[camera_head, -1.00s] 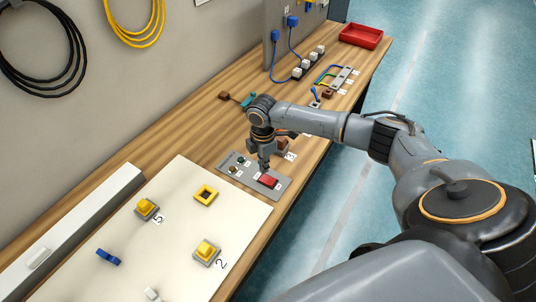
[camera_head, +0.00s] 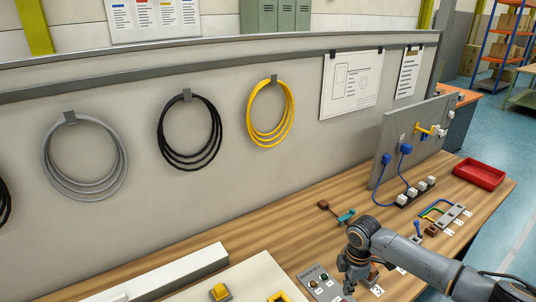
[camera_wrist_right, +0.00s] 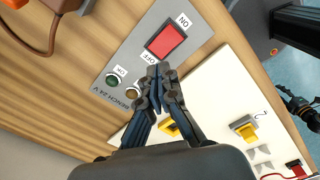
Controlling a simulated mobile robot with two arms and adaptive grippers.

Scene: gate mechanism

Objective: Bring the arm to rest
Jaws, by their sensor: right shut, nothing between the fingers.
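My right gripper (camera_head: 349,288) hangs over the bench at the lower edge of the head view, by the grey switch panel (camera_head: 305,271). In the right wrist view the gripper (camera_wrist_right: 157,72) is shut and empty, with its tips in front of the panel (camera_wrist_right: 135,62) near the red rocker switch (camera_wrist_right: 166,41) marked ON and OFF. A gap between the tips and the panel is hard to judge. A dark jointed part (camera_wrist_right: 300,108) at the right of the wrist view looks like my left gripper. It is too small to read its fingers.
The panel also carries a green button (camera_wrist_right: 114,81) and a brown one. A pale board (camera_head: 245,280) with yellow blocks lies left of it. An upright grey panel (camera_head: 392,150) with blue plugs and a red tray (camera_head: 480,174) stand farther right.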

